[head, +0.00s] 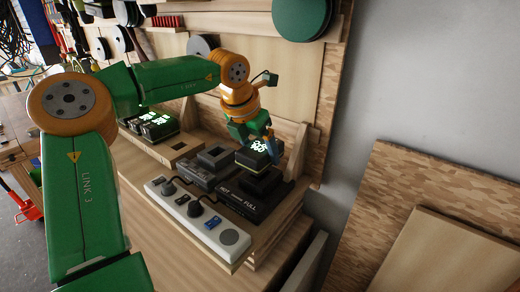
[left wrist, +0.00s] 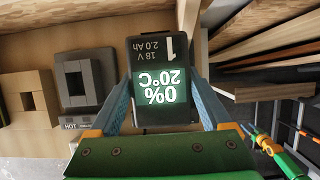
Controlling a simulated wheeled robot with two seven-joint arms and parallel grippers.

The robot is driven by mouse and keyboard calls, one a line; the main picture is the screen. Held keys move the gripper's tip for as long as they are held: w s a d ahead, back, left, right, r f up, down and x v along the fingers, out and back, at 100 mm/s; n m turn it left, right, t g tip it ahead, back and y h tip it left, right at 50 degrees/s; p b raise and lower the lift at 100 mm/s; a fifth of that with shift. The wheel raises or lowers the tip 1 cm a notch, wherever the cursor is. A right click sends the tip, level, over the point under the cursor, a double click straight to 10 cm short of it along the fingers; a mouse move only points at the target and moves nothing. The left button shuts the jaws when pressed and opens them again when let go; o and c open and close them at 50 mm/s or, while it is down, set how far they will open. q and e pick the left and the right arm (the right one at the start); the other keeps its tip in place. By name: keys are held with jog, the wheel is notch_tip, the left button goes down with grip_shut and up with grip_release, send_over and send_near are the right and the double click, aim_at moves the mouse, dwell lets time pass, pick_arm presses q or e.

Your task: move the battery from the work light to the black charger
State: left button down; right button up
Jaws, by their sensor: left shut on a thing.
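The battery (head: 251,160) is dark, with a lit display on top. The battery is over the black charger (head: 240,200), whose front edge reads HOT and FULL. I cannot tell whether the battery touches the charger. In the left wrist view the battery hides what is under it. I cannot make out the work light. My right gripper is not in view.
A grey charger (head: 203,176) with a raised block stands left of the black one. A wooden block (head: 180,149) and batteries with lit displays (head: 155,124) are farther left. A white power strip (head: 197,218) with plugs lies in front. A wooden bracket (head: 292,138) stands close behind.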

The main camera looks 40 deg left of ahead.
pick_arm(q)
jog(key=shift+f, duration=0.15)
jog(key=shift+f+b, duration=1.65)
jog(key=shift+f, duration=0.1)
jog(key=shift+c, duration=0.2)
grip_release()
jog(key=shift+o, duration=0.2)
jog(key=shift+r, duration=0.1)
jog(key=shift+s, duration=0.1)
